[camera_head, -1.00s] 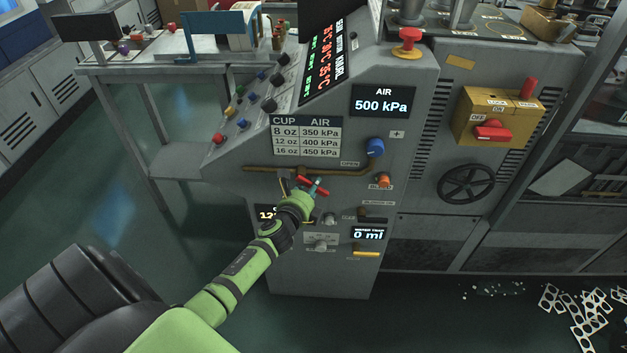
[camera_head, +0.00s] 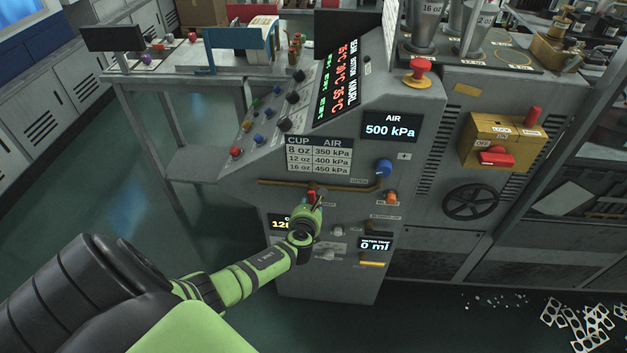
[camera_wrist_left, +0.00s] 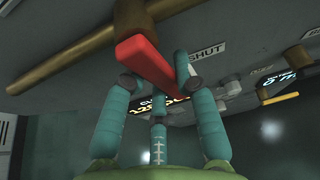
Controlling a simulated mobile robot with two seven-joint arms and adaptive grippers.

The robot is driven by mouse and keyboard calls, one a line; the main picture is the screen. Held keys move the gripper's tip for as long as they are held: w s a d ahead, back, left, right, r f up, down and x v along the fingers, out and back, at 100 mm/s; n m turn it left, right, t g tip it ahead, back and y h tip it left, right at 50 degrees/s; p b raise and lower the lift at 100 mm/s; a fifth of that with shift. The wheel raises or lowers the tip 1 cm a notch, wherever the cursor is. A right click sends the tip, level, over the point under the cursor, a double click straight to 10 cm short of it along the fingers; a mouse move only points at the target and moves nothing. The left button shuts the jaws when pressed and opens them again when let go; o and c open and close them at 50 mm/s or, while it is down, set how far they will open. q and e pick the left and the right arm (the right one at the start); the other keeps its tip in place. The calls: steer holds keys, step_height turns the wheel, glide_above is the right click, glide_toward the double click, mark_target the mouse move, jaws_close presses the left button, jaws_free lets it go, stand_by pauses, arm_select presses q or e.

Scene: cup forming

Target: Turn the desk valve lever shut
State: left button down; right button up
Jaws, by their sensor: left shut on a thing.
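The red valve lever (camera_head: 311,194) sits on a brass pipe (camera_head: 283,183) on the front of the grey machine. The lever's far end is partly hidden by the fingers. In the head view it looks upright. My right gripper is not in view.
A blue knob (camera_head: 384,168) and an orange knob (camera_head: 391,197) are on the panel right of the lever. A black handwheel (camera_head: 471,201) and a yellow box with a red handle (camera_head: 497,157) are further right. Free floor lies left of the machine.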

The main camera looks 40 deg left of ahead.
arm_select(q)
steer(key=shift+s+a+m, duration=0.1)
steer(key=shift+a+m, duration=0.1)
steer(key=shift+m, duration=0.1)
stand_by(0.4)
steer(key=c, duration=0.9)
jaws_free()
steer(key=shift+c, duration=0.2)
steer(key=v, duration=1.2)
steer(key=shift+d, duration=0.15)
